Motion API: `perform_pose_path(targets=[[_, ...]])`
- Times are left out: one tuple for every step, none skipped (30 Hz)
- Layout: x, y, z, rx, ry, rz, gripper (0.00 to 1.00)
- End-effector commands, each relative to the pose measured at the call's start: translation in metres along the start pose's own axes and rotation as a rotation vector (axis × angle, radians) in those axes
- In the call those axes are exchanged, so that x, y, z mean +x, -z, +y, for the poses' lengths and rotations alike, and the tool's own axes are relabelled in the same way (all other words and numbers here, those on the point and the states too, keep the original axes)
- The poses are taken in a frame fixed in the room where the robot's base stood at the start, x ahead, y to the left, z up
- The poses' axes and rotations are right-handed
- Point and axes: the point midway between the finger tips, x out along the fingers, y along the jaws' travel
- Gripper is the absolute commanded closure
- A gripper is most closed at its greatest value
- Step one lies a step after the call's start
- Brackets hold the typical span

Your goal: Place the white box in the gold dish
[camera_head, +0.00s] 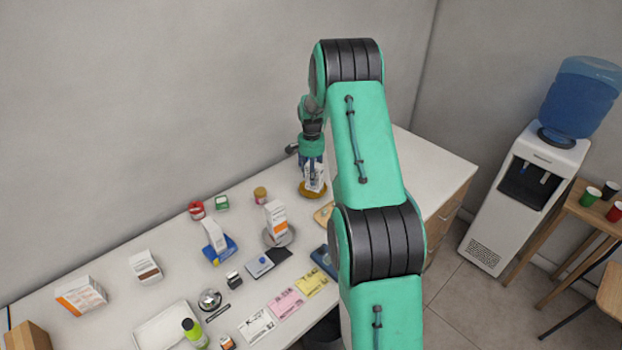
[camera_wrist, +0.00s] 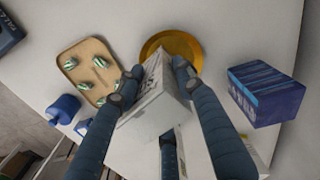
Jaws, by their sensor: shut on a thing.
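My gripper (camera_head: 312,165) points down at the far side of the counter. It is shut on a white box (camera_head: 315,180), with its fingers on either side of the box in the wrist view (camera_wrist: 156,76). The white box (camera_wrist: 152,98) shows dark print in the wrist view, and the fingers cover part of it. The gold dish (camera_head: 309,194) lies on the counter directly beneath the box. In the wrist view the round gold dish (camera_wrist: 172,42) shows behind the box's far end. I cannot tell whether the box touches the dish.
A wooden tray (camera_wrist: 87,48) with several small wrapped items lies beside the dish, and a blue box (camera_wrist: 266,93) stands on its other side. Another white-and-orange box (camera_head: 276,220) stands on a round grey dish nearby.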

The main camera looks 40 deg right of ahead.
Motion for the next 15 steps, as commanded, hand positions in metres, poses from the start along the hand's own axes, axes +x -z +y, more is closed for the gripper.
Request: perform_pose_path(targets=[[0.001,0.006,-0.005,0.0,0.001,0.002,0.91],[0.002,0.009,-0.007,0.0,0.001,0.002,0.91],[0.002,0.012,-0.009,0.0,0.001,0.001,0.91],[0.002,0.014,-0.011,0.0,0.001,0.001,0.91],[0.002,0.016,-0.013,0.0,0.001,0.001,0.91],[0.003,0.018,-0.014,0.0,0.0,0.0,0.91],[0.003,0.019,-0.015,0.0,0.0,0.0,0.91],[0.003,0.02,-0.016,0.0,0.0,0.001,0.91],[0.002,0.021,-0.017,0.0,0.001,0.001,0.91],[0.002,0.022,-0.017,0.0,0.001,0.001,0.91],[0.002,0.022,-0.018,0.0,0.001,0.002,0.91],[0.002,0.023,-0.018,0.0,0.001,0.002,0.91],[0.002,0.023,-0.018,0.0,0.001,0.002,0.91],[0.002,0.023,-0.018,0.0,0.001,0.002,0.91],[0.002,0.023,-0.018,0.0,0.001,0.001,0.91]])
